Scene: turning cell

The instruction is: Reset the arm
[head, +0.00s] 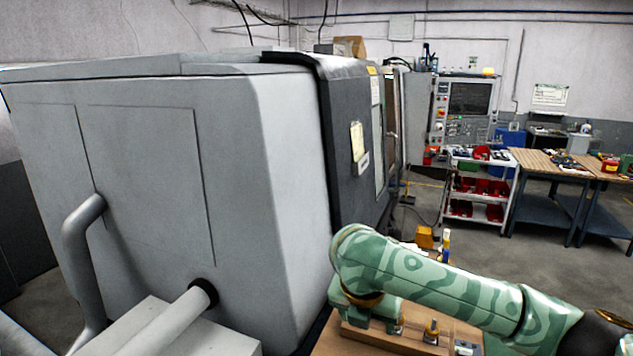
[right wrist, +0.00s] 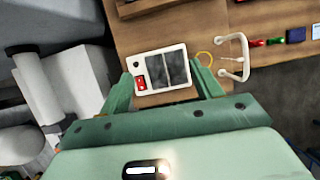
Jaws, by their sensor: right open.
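My right arm, green with a pale pattern, comes in from the right in the head view, and its wrist end is above a wooden bench (head: 350,343). My right gripper (right wrist: 161,70) is open in the right wrist view. My left gripper is not in view.
A large grey machine (head: 280,180) fills the left and middle of the head view, close to my right arm. A cart with red bins (head: 478,187) and wooden workbenches (head: 545,163) stand at the back right. A white handle-shaped item (right wrist: 234,58) lies right of the device.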

